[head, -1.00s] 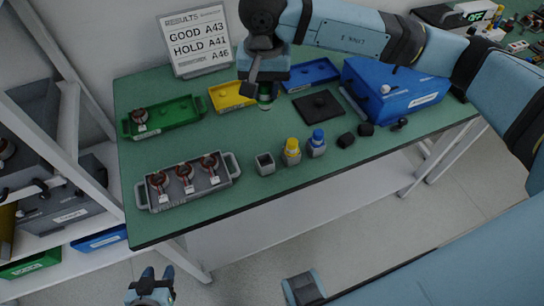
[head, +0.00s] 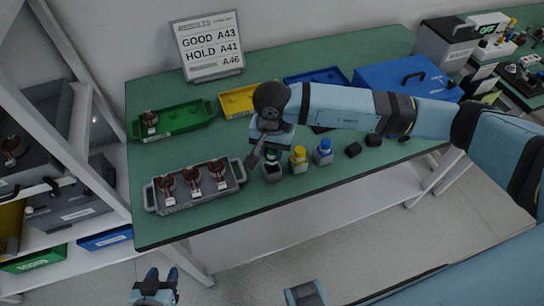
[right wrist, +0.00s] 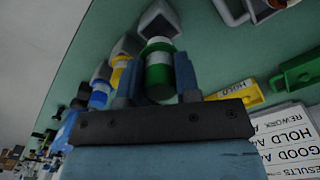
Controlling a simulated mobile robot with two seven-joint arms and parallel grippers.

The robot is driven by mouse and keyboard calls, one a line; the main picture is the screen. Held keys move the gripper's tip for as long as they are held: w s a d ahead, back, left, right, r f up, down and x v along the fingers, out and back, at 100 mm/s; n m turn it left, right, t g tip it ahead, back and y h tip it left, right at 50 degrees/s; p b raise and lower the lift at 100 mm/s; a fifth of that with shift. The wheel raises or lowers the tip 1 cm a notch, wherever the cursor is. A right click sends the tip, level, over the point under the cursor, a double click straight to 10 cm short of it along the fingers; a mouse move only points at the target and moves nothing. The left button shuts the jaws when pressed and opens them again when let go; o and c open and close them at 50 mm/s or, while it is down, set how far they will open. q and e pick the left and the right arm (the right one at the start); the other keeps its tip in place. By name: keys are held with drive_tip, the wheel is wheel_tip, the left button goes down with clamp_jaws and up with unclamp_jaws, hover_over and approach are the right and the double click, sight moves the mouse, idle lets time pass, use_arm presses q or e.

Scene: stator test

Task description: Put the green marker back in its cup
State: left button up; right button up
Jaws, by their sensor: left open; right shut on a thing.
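The green marker (right wrist: 158,72) is held between the fingers of my right gripper (right wrist: 157,85) in the right wrist view. Its white end points at a small grey cup (right wrist: 160,18) and overlaps the rim in the picture; I cannot tell whether the tip is inside. In the head view my right gripper (head: 262,152) is shut on the marker (head: 270,155) directly above that cup (head: 272,173), left of the cups with the yellow marker (head: 299,154) and blue marker (head: 324,146). My left gripper (head: 153,289) is open and empty, low in front of the table.
A grey tray (head: 150,201) with several copper-wound parts stands left of the cup. Green (head: 190,121), yellow (head: 237,103) and blue (head: 315,77) trays lie behind. Dark small blocks (head: 354,150) and a blue case (head: 405,80) are to the right. A results sign (head: 209,46) stands at the back.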

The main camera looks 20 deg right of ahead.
sight(272, 159)
wheel_tip(272, 159, down, 4)
drive_tip(key=shift+f, duration=0.1)
drive_tip(key=shift+f+b, duration=0.4)
drive_tip(key=shift+f, duration=0.1)
drive_tip(key=o, duration=0.9)
drive_tip(key=shift+r, duration=0.1)
drive_tip(key=shift+r+p, duration=0.45)
drive_tip(key=shift+p, duration=0.2)
wheel_tip(272, 159, up, 12)
drive_tip(key=shift+f+b, duration=0.1)
drive_tip(key=shift+b, duration=0.7)
